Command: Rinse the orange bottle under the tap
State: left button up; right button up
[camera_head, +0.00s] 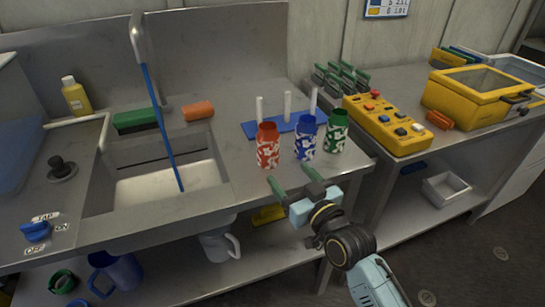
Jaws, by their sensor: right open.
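The orange bottle (268,150), orange-red with a white pattern, stands upright and open-topped on the steel counter, right of the sink. A blue bottle (304,143) and a green bottle (337,135) stand beside it. My right gripper (294,181) is open and empty, its green-tipped fingers just in front of the orange and blue bottles, apart from them. The tap (137,38) arches over the sink basin (160,190). A straight blue stream (160,120) runs from its spout into the basin. The blue tap knob (36,231) is at the front left. My left gripper is out of view.
A blue rack (262,127) with white pegs stands behind the bottles. A yellow control box (385,128) is on the right bench. Counter between sink and orange bottle is clear.

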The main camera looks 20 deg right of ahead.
aim_at(273, 156)
jog(key=shift+w+a+b, duration=0.15)
jog(key=shift+w+b, duration=0.15)
jog(key=shift+w, duration=0.9)
jog(key=shift+w+a+b, duration=0.25)
jog(key=shift+w+b, duration=0.3)
jog(key=shift+w, duration=0.4)
jog(key=shift+w+a, duration=0.2)
jog(key=shift+w, duration=1.05)
jog(key=shift+w+a, duration=0.2)
jog(key=shift+w, duration=0.95)
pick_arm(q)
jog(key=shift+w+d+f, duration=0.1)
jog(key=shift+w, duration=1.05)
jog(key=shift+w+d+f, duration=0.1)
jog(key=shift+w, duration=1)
pick_arm(e)
jog(key=shift+w+a, duration=0.15)
jog(key=shift+w, duration=0.55)
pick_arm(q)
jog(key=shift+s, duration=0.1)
